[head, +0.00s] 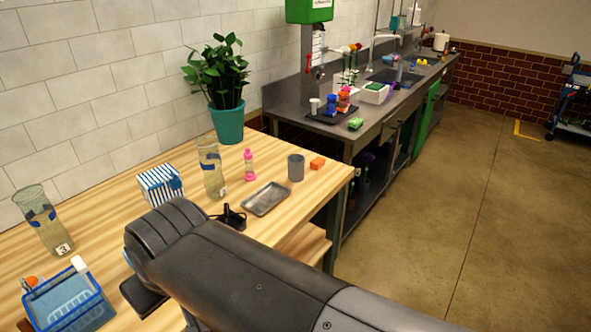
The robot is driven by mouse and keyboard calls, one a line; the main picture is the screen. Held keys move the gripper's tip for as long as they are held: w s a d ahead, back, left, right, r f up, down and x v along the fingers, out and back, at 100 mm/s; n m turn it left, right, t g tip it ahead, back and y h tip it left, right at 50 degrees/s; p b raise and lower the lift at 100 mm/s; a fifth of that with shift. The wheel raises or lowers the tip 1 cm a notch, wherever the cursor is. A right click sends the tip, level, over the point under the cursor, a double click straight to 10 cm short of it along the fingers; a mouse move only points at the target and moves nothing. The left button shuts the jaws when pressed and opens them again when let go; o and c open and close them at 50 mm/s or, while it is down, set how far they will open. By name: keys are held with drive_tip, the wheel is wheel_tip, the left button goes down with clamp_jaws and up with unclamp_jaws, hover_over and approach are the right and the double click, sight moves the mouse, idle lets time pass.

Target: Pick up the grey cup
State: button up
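The grey cup (296,168) stands upright on the wooden table (335,176), near its right end. It is between the metal tray (265,199) and a small orange block (317,163). My dark arm crosses the foreground and covers part of the table. A small black part (231,216) shows just past the arm, at the tray's left end. It looks like the tip of my gripper, to the left of the cup and apart from it. Most of the gripper is hidden, and its opening cannot be made out.
A pink bottle (249,166), a glass vase (212,170) and a striped box (160,186) stand left of the cup. A potted plant (226,115) is behind. Another vase (44,222) and a blue basket (68,300) are far left. A cluttered steel counter (325,138) adjoins the table.

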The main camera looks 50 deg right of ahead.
idle(0.4)
drive_tip(key=o, duration=1)
drive_tip(key=shift+c, duration=0.2)
